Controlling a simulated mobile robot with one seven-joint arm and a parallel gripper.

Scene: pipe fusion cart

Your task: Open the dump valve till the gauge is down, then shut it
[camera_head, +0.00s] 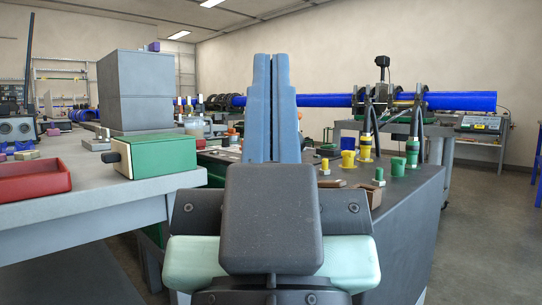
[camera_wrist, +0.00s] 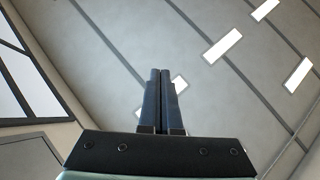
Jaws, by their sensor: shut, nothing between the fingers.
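My gripper (camera_head: 271,62) stands upright in the middle of the head view, its two blue-grey fingers pressed together and empty. In the wrist view its fingers (camera_wrist: 160,75) are also together and point toward the ceiling. Behind and right of it is a dark cart top (camera_head: 415,183) with several fittings: a yellow-and-black one (camera_head: 365,148), a green-and-yellow one (camera_head: 412,153), a yellow knob (camera_head: 348,161) and a small green knob (camera_head: 378,177). I cannot tell which of these, if any, is the dump valve. I cannot make out a gauge; my gripper hides part of the cart.
A grey bench (camera_head: 95,205) at left holds a green box (camera_head: 158,156), a red tray (camera_head: 30,181) and stacked grey cases (camera_head: 147,90). A long blue pipe (camera_head: 460,101) lies clamped at the back. Open floor (camera_head: 480,240) is at right.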

